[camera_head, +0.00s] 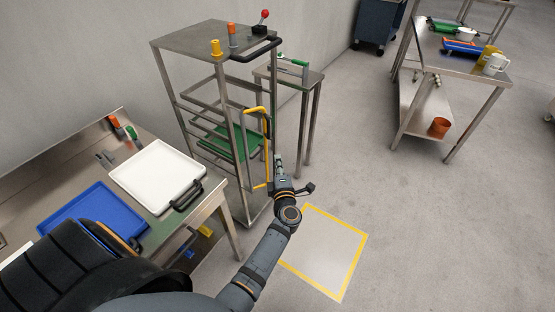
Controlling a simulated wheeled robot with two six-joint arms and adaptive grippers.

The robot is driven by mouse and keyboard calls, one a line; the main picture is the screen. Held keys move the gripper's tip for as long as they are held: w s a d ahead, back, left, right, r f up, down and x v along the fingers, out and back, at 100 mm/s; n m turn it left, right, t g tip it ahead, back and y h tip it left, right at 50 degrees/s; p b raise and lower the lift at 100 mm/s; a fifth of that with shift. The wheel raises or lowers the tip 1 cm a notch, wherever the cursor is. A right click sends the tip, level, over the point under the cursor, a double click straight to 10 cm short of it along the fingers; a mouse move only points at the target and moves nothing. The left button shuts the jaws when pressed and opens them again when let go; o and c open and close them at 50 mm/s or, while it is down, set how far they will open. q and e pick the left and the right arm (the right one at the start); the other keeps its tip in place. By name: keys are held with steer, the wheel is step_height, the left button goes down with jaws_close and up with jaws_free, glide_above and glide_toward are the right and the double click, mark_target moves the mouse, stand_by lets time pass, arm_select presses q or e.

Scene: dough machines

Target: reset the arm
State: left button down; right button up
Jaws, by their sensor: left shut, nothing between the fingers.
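My left arm reaches in from the bottom of the head view, and my left gripper (279,160) points away from me. It is shut with nothing in it. It is beside the front of the metal rack (205,40), close to a yellow handle-like bar (258,110) on the rack. I cannot tell whether they touch. My right gripper is not in view.
At left, a metal table (225,185) bears a white tray (158,176) and a blue tray (90,218). A green tray (235,143) sits in the rack. A yellow-edged floor square (325,250) lies right of my arm. Another table (465,68) stands at upper right; open floor lies between.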

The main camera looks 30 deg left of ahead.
arm_select(q)
steer(key=shift+w+f, duration=0.1)
steer(key=shift+w, duration=0.05)
steer(key=s+d+f+m+g+h, duration=0.1)
steer(key=s+d+f+m+h, duration=0.15)
steer(key=s+f+m, duration=0.55)
steer(key=s+d+f+m+g+h, duration=0.1)
steer(key=s+d+f+m+h, duration=0.2)
steer(key=f, duration=0.9)
steer(key=s+d+f+m+g+h, duration=0.15)
steer(key=s+f+m+h, duration=0.35)
steer(key=f, duration=0.5)
steer(key=s+a+f+m+g, duration=0.2)
steer(key=s+f, duration=0.3)
steer(key=s, duration=0.5)
steer(key=s+a+f+m+g, duration=0.2)
steer(key=s+f+m+g, duration=0.2)
steer(key=s, duration=0.6)
steer(key=s+a+f+m+g, duration=0.2)
steer(key=s+f, duration=0.4)
steer(key=s, duration=0.5)
steer(key=shift+a+f+m+g+y, duration=0.35)
steer(key=shift+m+g+y, duration=0.1)
steer(key=shift+m+g, duration=0.4)
